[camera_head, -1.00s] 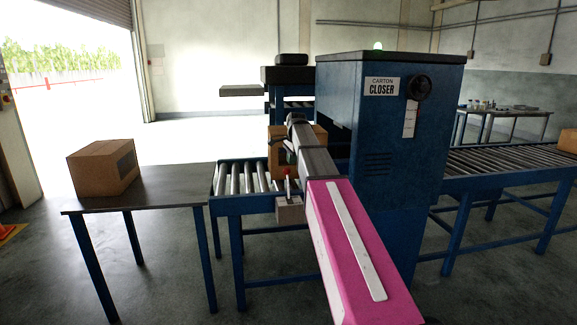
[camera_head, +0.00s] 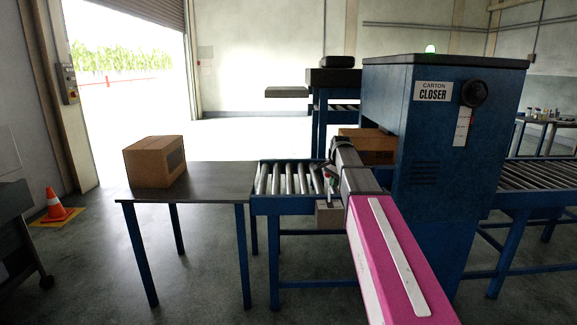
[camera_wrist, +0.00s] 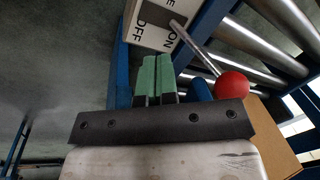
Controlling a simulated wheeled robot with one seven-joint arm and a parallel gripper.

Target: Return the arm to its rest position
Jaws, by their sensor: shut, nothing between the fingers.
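My gripper (camera_wrist: 157,78) is shut and empty, with its two green fingers side by side in the wrist view. In the head view my arm, pink and grey, reaches forward over the near side of the conveyor, and its gripper end is hard to make out. A switch box (camera_wrist: 152,25) with ON and OFF lettering is just beyond the fingertips. Its metal lever ends in a red ball knob (camera_wrist: 231,84), to the right of the fingers and apart from them. In the head view the switch box (camera_head: 329,214) sits low at the conveyor's front edge.
The blue carton closer (camera_head: 440,150) stands right of my arm, its top light green. A carton (camera_head: 366,146) is at its opening on the roller conveyor (camera_head: 285,180). Another carton (camera_head: 154,162) stands on a side table (camera_head: 215,185). A traffic cone (camera_head: 55,206) is at the left.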

